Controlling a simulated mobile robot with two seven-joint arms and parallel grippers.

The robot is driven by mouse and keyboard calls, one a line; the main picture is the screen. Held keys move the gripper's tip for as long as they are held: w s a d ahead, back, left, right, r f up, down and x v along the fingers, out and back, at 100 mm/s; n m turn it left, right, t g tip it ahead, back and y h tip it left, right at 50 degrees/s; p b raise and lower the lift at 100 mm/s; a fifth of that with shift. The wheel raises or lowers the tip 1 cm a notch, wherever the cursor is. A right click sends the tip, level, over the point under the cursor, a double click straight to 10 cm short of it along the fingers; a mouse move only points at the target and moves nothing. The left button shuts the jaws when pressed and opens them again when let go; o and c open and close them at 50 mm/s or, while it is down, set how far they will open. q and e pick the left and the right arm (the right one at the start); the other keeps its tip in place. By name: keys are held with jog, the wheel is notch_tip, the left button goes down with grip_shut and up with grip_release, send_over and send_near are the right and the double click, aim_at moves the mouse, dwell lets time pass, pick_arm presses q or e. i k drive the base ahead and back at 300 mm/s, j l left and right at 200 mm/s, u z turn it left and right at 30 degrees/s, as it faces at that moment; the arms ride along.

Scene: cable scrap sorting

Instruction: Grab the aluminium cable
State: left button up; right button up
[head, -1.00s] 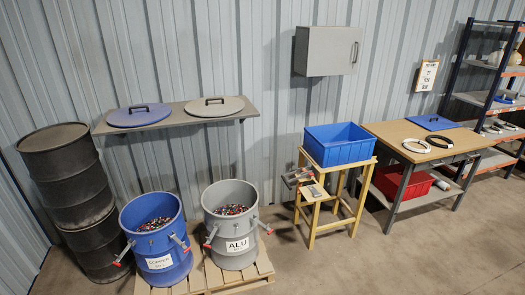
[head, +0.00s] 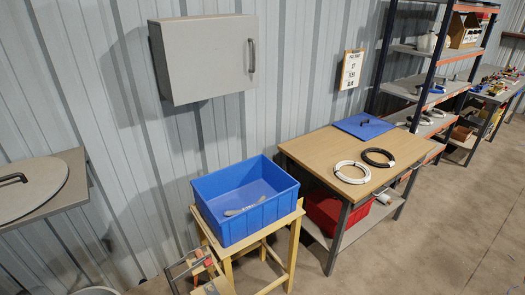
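Two cable coils lie flat on the wooden tabletop of the workbench (head: 322,150). One is a white coil (head: 352,172) near the front edge. The other is a black coil (head: 378,157) just to its right. I cannot tell from their look which one is aluminium. More coils (head: 428,119) lie on the shelf behind, too small to make out well. Neither of my grippers is in view.
A blue bin (head: 239,231) with grey items inside stands on a wooden stand left of the workbench. A tool with red parts (head: 197,262) sits low beside it. A blue lid (head: 362,126) lies at the bench's back. A red crate (head: 323,213) is underneath. Floor at right is clear.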

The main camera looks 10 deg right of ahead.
aim_at(228, 213)
jog(key=i, duration=0.15)
jog(key=i+l+u, duration=0.3)
jog(key=i, duration=0.15)
jog(key=i+l+u, duration=0.6)
jog(key=i+l, duration=0.2)
jog(key=i+l+u, duration=0.25)
jog(key=l, duration=0.3)
jog(key=i+l+u, duration=0.3)
jog(key=l, duration=0.3)
